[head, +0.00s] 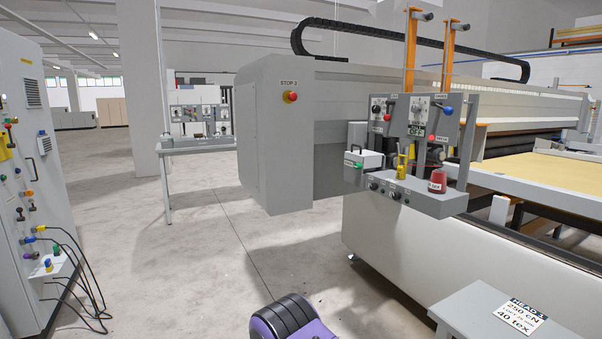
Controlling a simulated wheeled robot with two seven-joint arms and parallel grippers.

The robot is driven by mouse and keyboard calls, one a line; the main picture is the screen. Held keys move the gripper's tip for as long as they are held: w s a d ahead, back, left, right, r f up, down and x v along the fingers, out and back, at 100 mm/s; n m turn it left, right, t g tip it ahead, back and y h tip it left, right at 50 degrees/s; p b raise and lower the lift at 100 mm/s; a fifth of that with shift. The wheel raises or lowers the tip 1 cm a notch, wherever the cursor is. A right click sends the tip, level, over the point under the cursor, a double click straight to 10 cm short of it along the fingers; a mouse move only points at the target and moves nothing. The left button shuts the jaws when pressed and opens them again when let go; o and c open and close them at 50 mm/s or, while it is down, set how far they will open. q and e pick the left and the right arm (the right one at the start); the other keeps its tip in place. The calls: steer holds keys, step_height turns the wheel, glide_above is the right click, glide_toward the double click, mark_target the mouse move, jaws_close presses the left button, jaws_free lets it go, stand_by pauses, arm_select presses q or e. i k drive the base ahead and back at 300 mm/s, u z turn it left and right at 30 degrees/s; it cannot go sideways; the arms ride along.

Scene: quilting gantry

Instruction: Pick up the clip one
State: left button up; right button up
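I cannot make out a clip marked one in the head view. The control carriage (425,200) on the quilting gantry holds small items on its tray, among them a yellow item (402,165) and a red labelled container (438,181). They are too small to tell whether either is a clip. A white box (364,166) with a dark handle and a green part sits at the carriage's left. Neither of my grippers is in view.
A grey cabinet (25,150) with plugs and hanging cables stands at the left. A small table (498,312) with a "HEAD 1" card is at the lower right. A workbench (195,145) stands farther back. The floor (190,260) between the cabinet and gantry is mostly clear.

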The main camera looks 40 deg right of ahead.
mark_target(401, 169)
steer(key=z, duration=0.15)
steer(key=i, duration=1.6)
steer(key=z, duration=1.2)
steer(key=i, duration=0.95)
steer(key=z, duration=1.05)
